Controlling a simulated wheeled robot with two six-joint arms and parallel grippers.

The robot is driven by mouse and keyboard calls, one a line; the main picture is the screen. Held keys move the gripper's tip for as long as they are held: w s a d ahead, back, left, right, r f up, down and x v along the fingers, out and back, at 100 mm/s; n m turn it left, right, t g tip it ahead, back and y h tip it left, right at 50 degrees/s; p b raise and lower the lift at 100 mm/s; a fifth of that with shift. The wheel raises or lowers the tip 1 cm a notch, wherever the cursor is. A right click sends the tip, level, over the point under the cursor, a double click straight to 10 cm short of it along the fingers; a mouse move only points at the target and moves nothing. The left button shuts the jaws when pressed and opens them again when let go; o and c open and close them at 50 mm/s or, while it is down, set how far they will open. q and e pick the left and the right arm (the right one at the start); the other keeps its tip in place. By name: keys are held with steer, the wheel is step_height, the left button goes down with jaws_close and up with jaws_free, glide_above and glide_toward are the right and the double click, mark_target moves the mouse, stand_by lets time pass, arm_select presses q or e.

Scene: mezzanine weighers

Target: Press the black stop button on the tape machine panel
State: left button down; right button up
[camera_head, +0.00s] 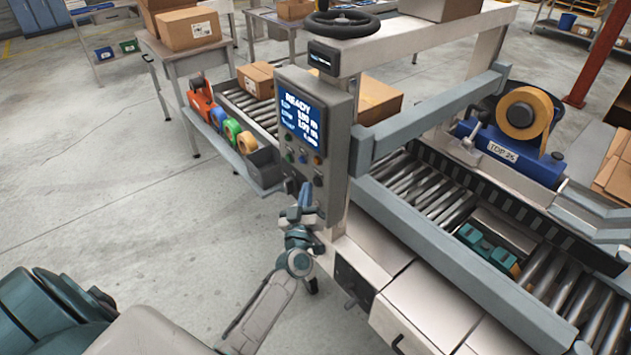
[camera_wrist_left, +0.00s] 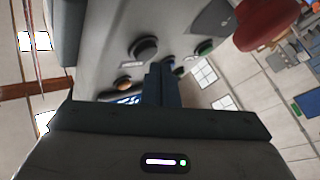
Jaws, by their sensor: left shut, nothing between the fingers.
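The tape machine panel (camera_head: 318,115) is a grey box with a lit screen. A row below the screen holds a green button (camera_head: 289,158), a small dark bluish button (camera_head: 303,159) and an orange button (camera_head: 317,161). A round black control (camera_head: 318,180) sits lower right; it also shows in the left wrist view (camera_wrist_left: 143,48). I cannot tell which dark control is the stop button. My left gripper (camera_head: 306,190) is shut and empty at the panel's lower front. In the wrist view its fingers (camera_wrist_left: 162,80) cover the middle control; contact is unclear. My right gripper is not in view.
A red mushroom button (camera_wrist_left: 266,22) stands out near the fingers. A side tray (camera_head: 262,172) with tape rolls (camera_head: 231,130) adjoins the panel's left. The roller conveyor (camera_head: 430,190) lies right. The floor at left is clear.

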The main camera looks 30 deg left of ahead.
arm_select(q)
steer(key=shift+s+a, duration=0.1)
steer(key=shift+s, duration=0.05)
steer(key=shift+s, duration=0.1)
steer(key=s, duration=0.1)
steer(key=s+a+p, duration=0.1)
steer(key=s, duration=0.1)
steer(key=s+a, duration=0.1)
steer(key=shift+s+p, duration=0.25)
steer(key=shift+p, duration=0.1)
steer(key=shift+d, duration=0.2)
stand_by(0.6)
